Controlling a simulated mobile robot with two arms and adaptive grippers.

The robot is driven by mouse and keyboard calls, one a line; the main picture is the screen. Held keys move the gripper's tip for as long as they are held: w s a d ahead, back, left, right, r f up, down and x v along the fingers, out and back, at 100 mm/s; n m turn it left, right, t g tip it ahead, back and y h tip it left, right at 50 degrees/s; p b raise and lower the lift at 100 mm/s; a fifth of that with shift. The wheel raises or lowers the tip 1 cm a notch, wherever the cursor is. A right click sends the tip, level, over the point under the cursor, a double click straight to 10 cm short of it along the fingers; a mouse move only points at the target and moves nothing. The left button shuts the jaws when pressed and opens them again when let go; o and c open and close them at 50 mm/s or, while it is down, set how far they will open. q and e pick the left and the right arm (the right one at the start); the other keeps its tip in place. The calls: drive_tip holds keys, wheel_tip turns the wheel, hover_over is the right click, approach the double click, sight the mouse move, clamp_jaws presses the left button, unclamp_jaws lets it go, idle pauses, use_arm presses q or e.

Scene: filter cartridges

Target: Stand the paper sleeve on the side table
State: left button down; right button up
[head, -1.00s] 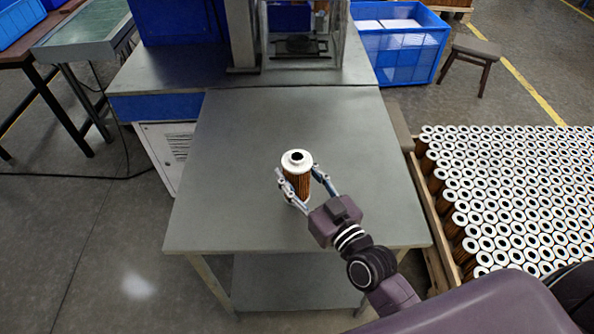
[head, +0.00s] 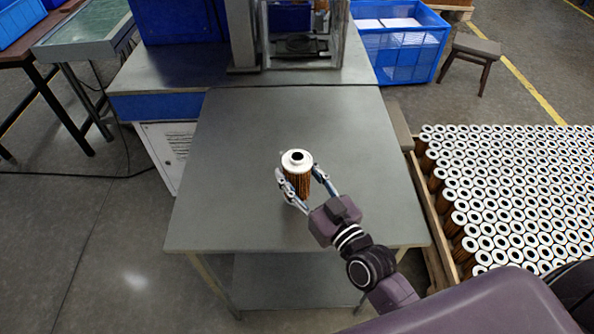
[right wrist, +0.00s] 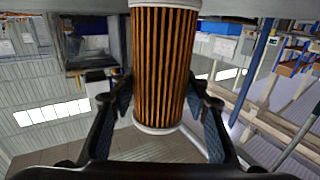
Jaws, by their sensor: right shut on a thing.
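The paper sleeve (head: 298,183), a brown pleated cylinder with white end caps and a hole in the top, is upright at the grey table (head: 240,190). My right gripper (head: 297,176) is shut on it, one finger on each side. In the right wrist view the sleeve (right wrist: 162,65) runs up the middle between the fingers (right wrist: 160,105). Its far end is cut off at the top edge near a grey surface, so I cannot tell whether it touches the table. My left gripper is not in view.
The grey tabletop around the sleeve is clear. A press-like machine (head: 245,35) stands behind it. A blue crate (head: 400,68) and a stool (head: 473,47) are at the back right. A pallet of many similar cartridges (head: 510,190) is on the right. A green-topped table (head: 85,30) stands at the left.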

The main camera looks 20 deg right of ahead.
use_arm(q)
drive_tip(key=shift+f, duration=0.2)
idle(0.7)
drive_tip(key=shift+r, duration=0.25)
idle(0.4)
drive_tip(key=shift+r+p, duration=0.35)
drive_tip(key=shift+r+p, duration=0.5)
drive_tip(key=shift+p, duration=0.05)
idle(2.7)
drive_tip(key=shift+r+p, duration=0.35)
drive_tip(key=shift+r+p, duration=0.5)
idle(1.2)
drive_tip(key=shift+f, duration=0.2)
idle(0.6)
